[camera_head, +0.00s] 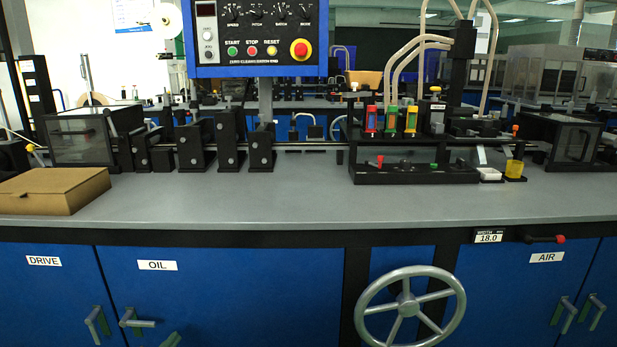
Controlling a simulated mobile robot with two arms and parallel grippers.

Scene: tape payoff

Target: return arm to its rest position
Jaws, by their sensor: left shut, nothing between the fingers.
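Only a small grey piece at the bottom edge, left of centre, looks like the tip of my left gripper (171,340). It is low in front of the blue cabinet door marked OIL (220,290), below the bench top and apart from the things on it. It is shut and holds nothing that I can see. The rest of the left arm is outside the view. My right gripper and right arm do not show.
The grey bench top (270,205) is clear along its front. A cardboard box (50,190) lies at left. Black rollers and a fixture block (415,172) stand behind. A control panel (255,40) hangs above. A handwheel (407,306) and door handles (97,322) stick out in front.

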